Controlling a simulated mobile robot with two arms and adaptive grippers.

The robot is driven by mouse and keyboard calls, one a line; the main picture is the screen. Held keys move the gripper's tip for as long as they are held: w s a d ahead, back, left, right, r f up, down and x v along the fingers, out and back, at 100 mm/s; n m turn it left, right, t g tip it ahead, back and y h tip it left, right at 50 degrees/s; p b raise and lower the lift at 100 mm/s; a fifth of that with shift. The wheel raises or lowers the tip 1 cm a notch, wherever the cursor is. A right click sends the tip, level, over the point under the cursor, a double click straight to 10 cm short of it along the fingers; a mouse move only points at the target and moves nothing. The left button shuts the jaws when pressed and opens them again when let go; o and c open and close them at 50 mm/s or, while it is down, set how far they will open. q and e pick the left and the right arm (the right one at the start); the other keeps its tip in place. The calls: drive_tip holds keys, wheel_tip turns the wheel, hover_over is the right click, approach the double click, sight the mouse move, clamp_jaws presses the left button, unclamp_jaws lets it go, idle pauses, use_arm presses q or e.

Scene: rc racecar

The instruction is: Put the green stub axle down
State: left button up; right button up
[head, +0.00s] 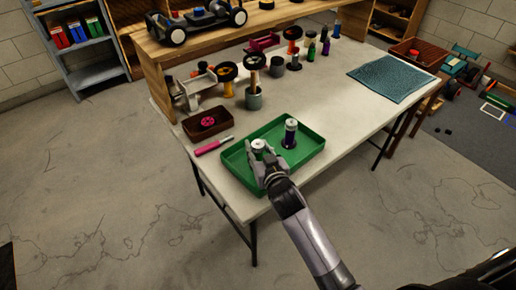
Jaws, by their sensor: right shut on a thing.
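My right gripper (262,162) reaches in from the bottom and is over the left part of the green tray (308,165). It is shut on a small upright piece with a pale round top, taken to be the green stub axle (258,145). The fingers hide most of its body, so its green colour and whether its foot touches the tray floor cannot be told. A dark purple piece with a silver top (290,133) stands upright in the tray, to the right of the gripper and apart from it. My left gripper is not in view.
A brown box (207,124) with a pink part and a pink marker (213,145) lie left of the tray. Wheels on stands and several small bottles stand behind it. A blue-green mat (391,78) lies at right.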

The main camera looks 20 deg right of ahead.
drive_tip(key=o, duration=1.2)
drive_tip(key=shift+f, duration=0.1)
drive_tip(key=shift+r, duration=0.2)
drive_tip(key=shift+s, duration=0.35)
drive_tip(key=s+r, duration=0.2)
drive_tip(key=s, duration=0.9)
drive_tip(key=shift+r, duration=0.2)
drive_tip(key=shift+d, duration=0.15)
